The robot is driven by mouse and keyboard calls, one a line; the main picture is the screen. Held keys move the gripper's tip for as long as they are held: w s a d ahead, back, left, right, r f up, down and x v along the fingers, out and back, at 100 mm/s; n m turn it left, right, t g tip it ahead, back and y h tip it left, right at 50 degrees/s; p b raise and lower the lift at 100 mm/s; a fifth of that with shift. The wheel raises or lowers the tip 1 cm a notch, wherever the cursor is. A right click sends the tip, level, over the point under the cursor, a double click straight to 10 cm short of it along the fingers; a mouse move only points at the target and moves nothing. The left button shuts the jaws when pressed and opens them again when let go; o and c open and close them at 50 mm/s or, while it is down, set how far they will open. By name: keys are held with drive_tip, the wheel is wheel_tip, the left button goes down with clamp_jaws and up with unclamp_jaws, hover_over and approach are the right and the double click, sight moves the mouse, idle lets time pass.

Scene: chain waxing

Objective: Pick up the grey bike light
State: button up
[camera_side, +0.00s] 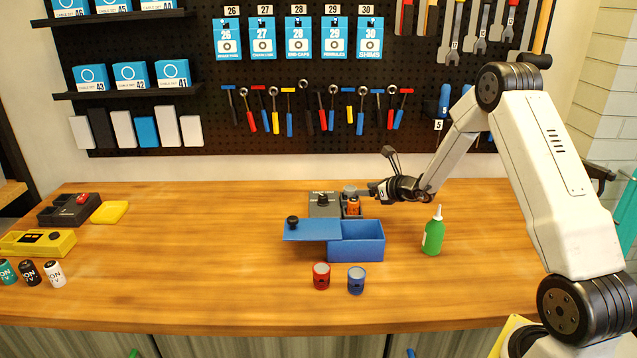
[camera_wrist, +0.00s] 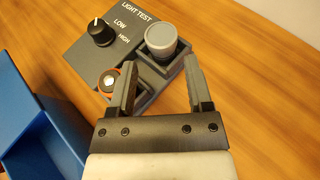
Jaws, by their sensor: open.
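The grey bike light (camera_wrist: 161,40) stands upright on the grey light tester (camera_wrist: 128,32), and its top also shows in the side view (camera_side: 350,189). My gripper (camera_wrist: 160,70) is open and empty, its two fingers pointing at the grey light from the near side. The light appears just beyond the fingertips, roughly centred between them; I cannot tell whether they touch. In the side view my gripper (camera_side: 373,190) comes in level from the right, close to the light. An orange-rimmed light (camera_wrist: 110,80) sits in the tester's near slot, close to the left finger.
A blue box (camera_side: 357,244) with its lid (camera_side: 312,231) slid left stands in front of the tester (camera_side: 323,204). A red light (camera_side: 321,276) and a blue light (camera_side: 356,280) stand nearer the edge. A green bottle (camera_side: 433,235) stands right. The table's left middle is clear.

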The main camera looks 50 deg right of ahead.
sight(352, 189)
drive_tip(key=shift+x, duration=0.9)
drive_tip(key=shift+x, duration=2.6)
drive_tip(key=shift+f, duration=0.1)
drive_tip(key=shift+c, duration=0.2)
clamp_jaws()
